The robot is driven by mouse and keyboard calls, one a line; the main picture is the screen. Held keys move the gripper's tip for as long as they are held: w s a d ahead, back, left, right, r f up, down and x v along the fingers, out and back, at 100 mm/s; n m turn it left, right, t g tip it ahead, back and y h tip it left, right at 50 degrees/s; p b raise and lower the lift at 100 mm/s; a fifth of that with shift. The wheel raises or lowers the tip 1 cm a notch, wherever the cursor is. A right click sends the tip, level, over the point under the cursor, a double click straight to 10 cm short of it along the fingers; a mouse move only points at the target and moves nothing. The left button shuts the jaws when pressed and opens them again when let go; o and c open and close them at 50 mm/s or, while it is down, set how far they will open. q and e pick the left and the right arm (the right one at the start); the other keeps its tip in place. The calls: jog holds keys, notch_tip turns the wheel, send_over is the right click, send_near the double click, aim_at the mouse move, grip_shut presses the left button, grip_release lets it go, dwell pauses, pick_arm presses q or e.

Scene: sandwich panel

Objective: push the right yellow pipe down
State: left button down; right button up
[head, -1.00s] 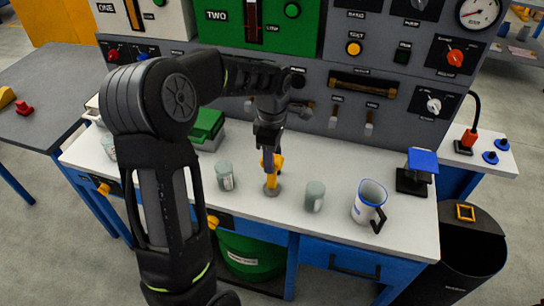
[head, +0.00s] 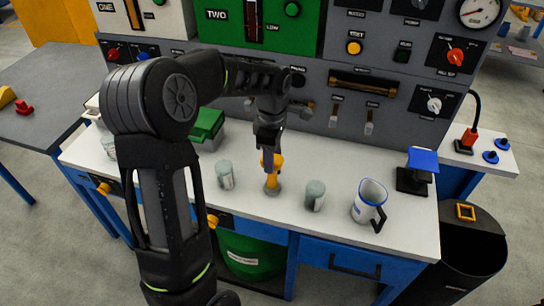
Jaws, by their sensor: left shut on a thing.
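A short yellow piece (head: 272,179), which looks like the yellow pipe, stands upright on a small grey round base on the white bench top. My left gripper (head: 269,156) reaches down from above and is shut on its upper part. The fingers hide some of the yellow piece, so its top does not show clearly. No second yellow pipe shows plainly on the bench top. My right gripper is out of view.
Grey-green cups stand left (head: 224,174) and right (head: 315,195) of the yellow piece. A white mug (head: 368,200) and a blue-topped black stand (head: 420,165) are further right. The grey control panel (head: 330,60) rises behind. Bench room between the cups is narrow.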

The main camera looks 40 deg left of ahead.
aim_at(272, 177)
pick_arm(q)
notch_tip(272, 177, down, 9)
jog(key=b, duration=0.5)
jog(key=shift+r, duration=0.1)
jog(key=shift+s, duration=0.1)
jog(key=c, duration=1.2)
grip_release()
jog(key=o, duration=0.3)
jog(key=shift+o, duration=0.7)
jog(key=shift+r, duration=0.1)
